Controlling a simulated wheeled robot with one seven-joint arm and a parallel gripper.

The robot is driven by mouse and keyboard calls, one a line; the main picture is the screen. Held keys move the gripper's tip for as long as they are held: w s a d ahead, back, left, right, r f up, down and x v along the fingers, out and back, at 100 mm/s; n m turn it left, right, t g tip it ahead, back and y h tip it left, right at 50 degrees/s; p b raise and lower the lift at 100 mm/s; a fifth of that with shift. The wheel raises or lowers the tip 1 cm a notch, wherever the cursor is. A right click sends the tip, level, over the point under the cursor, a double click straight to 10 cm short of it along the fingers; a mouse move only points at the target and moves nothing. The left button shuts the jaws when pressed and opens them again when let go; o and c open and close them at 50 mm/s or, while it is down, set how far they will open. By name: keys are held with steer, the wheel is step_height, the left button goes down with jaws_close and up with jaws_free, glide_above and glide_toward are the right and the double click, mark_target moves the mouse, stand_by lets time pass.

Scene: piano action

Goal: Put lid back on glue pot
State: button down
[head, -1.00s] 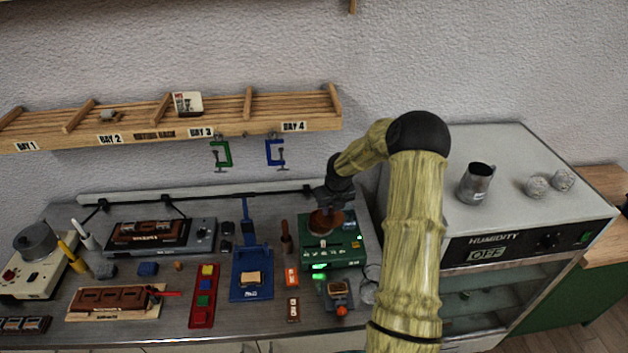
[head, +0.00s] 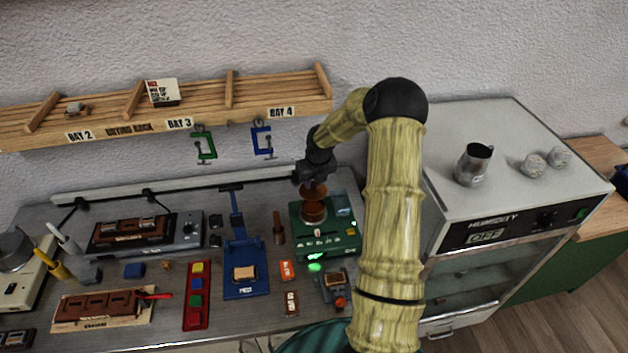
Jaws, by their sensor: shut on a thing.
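The glue pot (head: 313,213) is a round brown-rimmed pot set in the green heater unit (head: 340,244) at the back right of the bench. My gripper (head: 313,184) is directly above the pot, at the end of my bent arm. It is shut on a small brown piece, which looks like the lid (head: 315,190). The lid appears just above the pot's rim. The fingers are small and dark here, and I cannot tell whether lid and rim touch.
A grey humidity cabinet (head: 520,170) with a metal jug (head: 474,165) stands to the right. A wooden drying rack (head: 210,114) with hanging green (head: 204,145) and blue (head: 262,140) clamps is above the bench. A blue press (head: 246,285) and a red tray (head: 198,318) are left of the heater.

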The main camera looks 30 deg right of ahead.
mark_target(314, 191)
steer(key=shift+f+b, duration=2.2)
steer(key=shift+b, duration=0.05)
steer(key=shift+f, duration=0.9)
steer(key=shift+r+p, duration=0.1)
steer(key=shift+p, duration=0.45)
steer(key=shift+w+f+p, duration=0.1)
steer(key=shift+f+p, duration=0.1)
steer(key=shift+p, duration=0.35)
stand_by(0.7)
steer(key=c, duration=0.7)
jaws_free()
steer(key=shift+r, duration=0.15)
